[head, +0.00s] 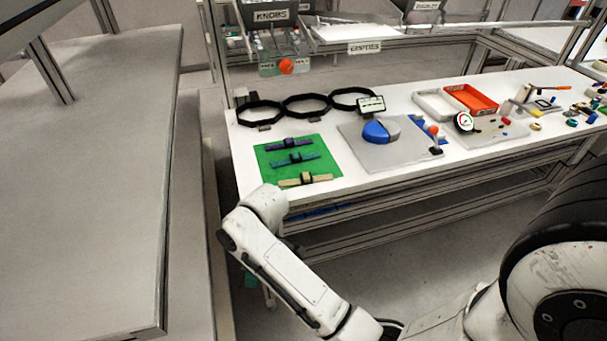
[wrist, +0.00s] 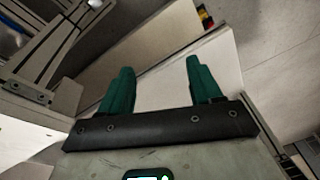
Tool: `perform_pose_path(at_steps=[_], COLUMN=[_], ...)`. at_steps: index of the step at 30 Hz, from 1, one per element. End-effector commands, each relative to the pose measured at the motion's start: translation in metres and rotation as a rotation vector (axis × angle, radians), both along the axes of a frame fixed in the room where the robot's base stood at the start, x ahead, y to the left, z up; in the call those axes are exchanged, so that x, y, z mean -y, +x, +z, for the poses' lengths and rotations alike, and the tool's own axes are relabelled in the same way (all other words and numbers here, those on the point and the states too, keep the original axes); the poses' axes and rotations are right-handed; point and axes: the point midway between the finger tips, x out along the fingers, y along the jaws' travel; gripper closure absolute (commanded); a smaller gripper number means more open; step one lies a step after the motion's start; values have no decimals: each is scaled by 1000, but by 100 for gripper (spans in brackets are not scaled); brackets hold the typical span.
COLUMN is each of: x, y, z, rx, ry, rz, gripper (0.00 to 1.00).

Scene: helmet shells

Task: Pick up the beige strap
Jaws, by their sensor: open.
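The beige strap (head: 299,181) lies on the green mat (head: 326,152) near its front edge, with a dark piece at its middle. A teal strap (head: 282,160) and a purple strap (head: 278,145) lie behind it on the same mat. In the head view my arm reaches to the table's front left, just in front of the mat, and my gripper is hidden there. In the wrist view my gripper (wrist: 157,88) shows two green fingers spread apart with nothing between them. No strap shows in the wrist view.
Black rings (head: 306,105) stand behind the mat. A grey board (head: 350,140) with a blue and grey shell (head: 377,132) lies to its right. Further right are a red tray (head: 470,99), a white tray (head: 436,105) and a dial gauge (head: 464,122). A grey worktop (head: 90,200) stands at left.

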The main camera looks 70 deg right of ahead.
Motion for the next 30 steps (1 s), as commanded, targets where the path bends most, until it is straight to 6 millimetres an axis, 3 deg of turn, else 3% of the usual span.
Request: perform_pose_path(at_steps=[1,3,6,12,15,20,30], x=[29,64,123,235,273,302,306], y=[19,36,48,34,19,3,1], z=[18,35,61,109,126,136,92], rx=[12,15,5,-61,-93,-123,-128], ry=[-14,-35,-72,-138,-155,-166,-164], rz=[27,83,159,263,291,313,317], gripper=[36,36,36,36,36,36,36])
